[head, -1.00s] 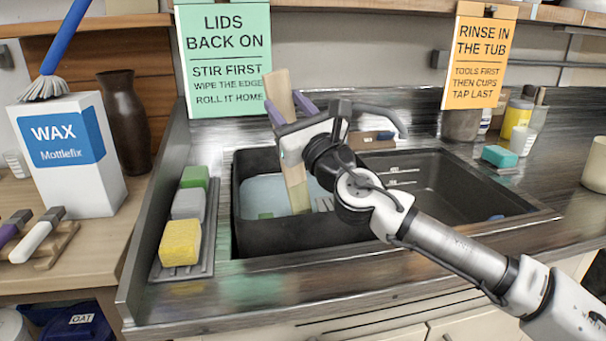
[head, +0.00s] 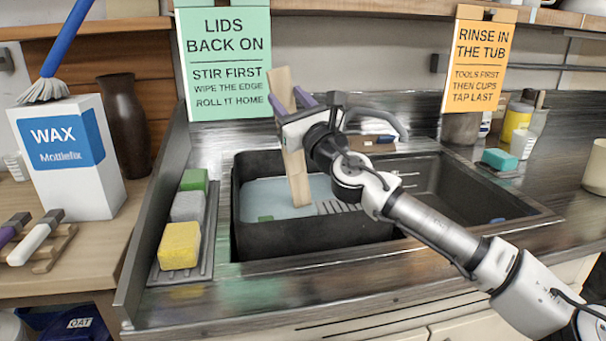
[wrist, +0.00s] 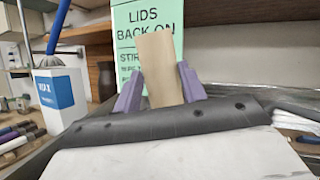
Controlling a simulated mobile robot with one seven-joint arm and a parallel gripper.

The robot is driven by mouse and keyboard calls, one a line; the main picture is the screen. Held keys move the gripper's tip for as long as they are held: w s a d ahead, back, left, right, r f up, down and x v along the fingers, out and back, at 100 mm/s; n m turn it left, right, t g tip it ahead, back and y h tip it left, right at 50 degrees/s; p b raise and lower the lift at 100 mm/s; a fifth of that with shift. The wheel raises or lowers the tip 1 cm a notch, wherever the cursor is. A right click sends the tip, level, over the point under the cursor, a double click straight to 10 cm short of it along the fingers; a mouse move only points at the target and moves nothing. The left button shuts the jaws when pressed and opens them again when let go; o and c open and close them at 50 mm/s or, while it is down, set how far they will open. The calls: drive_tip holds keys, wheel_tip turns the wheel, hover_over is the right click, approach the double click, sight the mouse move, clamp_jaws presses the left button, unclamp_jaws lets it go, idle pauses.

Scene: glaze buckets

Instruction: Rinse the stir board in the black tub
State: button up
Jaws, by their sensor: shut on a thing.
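The stir board (head: 294,165) is a flat pale wooden strip, held nearly upright and tilted slightly. My gripper (head: 291,103) is shut on it, with purple fingers on either side of its upper part. The board's upper end also shows between the fingers in the wrist view (wrist: 160,70). The black tub (head: 300,239) sits in the left sink basin and holds pale bluish water (head: 270,203). The board's lower end is inside the tub, near the water; I cannot tell how deep it reaches.
Green, grey and yellow sponges (head: 179,246) lie on a rack left of the sink. The right basin (head: 455,190) is mostly open. A faucet (head: 385,119) stands behind the tub. A wax box (head: 70,155) stands on the left bench.

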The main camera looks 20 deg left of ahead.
drive_tip(key=s+a+r+p, duration=0.1)
drive_tip(key=s+r+p, duration=0.2)
drive_tip(key=r+p, duration=0.8)
drive_tip(key=shift+a+r, duration=0.15)
drive_tip(key=shift+r, duration=2.65)
drive_tip(key=shift+r+p, duration=0.1)
drive_tip(key=shift+p, duration=0.25)
